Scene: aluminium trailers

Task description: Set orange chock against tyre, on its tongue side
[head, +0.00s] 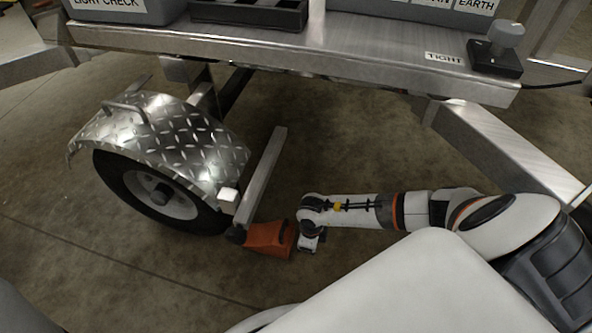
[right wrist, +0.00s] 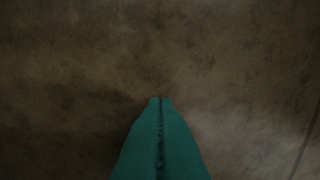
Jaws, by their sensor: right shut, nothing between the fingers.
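The orange chock (head: 268,239) is on the concrete floor to the right of the tyre (head: 112,177), on the side toward the angled drawbar beam (head: 510,150). A dark piece lies between the chock's left end and the tyre, so I cannot tell if they touch. My right gripper (head: 309,244) is low beside the chock's right end, apart from it or barely touching; which is unclear. In the right wrist view its teal fingers (right wrist: 160,100) are shut together with nothing between them, over bare floor. My left gripper is not in view.
A tread-plate mudguard (head: 170,135) covers the tyre's top. A metal bar (head: 262,175) slopes down just above the chock. Floor in front of the wheel is clear.

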